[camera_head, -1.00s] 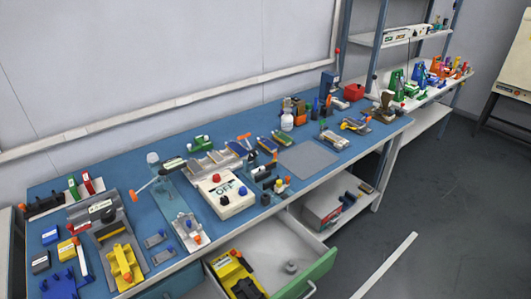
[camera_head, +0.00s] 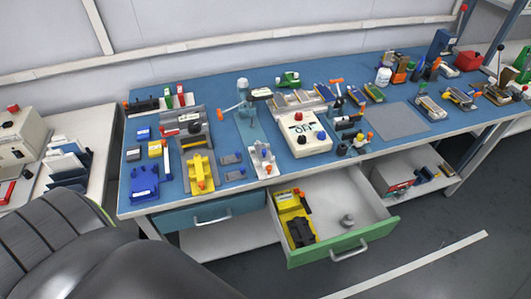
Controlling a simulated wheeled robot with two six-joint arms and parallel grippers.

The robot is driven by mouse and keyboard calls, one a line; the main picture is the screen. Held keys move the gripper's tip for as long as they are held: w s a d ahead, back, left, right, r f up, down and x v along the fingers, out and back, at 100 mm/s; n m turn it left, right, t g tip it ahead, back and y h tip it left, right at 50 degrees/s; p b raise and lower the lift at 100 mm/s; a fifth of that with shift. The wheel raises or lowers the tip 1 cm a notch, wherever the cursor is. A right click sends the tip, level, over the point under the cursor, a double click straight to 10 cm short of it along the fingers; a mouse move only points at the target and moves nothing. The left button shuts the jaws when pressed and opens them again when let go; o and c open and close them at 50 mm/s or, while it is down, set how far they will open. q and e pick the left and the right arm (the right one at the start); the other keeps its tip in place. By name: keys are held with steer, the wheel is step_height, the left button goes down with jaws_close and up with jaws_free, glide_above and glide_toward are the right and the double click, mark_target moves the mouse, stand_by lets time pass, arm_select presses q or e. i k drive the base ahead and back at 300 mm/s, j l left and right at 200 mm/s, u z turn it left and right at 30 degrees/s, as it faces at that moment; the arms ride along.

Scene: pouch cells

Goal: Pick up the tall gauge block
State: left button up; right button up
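I cannot tell for sure which thing is the tall gauge block; the pieces are small at this distance. Two small grey blocks lie on the blue workbench (camera_head: 330,80) left of a white fixture (camera_head: 263,158): a grey block (camera_head: 231,159) and another grey block (camera_head: 234,174). A short grey cylindrical piece (camera_head: 347,221) stands in the open drawer (camera_head: 372,208), right of a yellow and black device (camera_head: 294,216). Neither of my grippers shows in the head view.
The drawer with the green front (camera_head: 330,248) sticks out from the bench. A closed blue drawer (camera_head: 210,215) is to its left. A white box with coloured knobs (camera_head: 304,133) and a bare grey mat (camera_head: 401,119) lie on the bench. A side bench holds a control box (camera_head: 20,140).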

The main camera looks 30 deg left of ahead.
mark_target(263, 154)
steer(key=u, duration=0.35)
steer(key=i+l+u, duration=0.2)
steer(key=l+u, duration=0.15)
steer(key=i+l+u, duration=0.15)
steer(key=l+u, duration=0.55)
steer(key=i+l+u, duration=0.1)
steer(key=l+u, duration=0.25)
steer(key=l, duration=0.2)
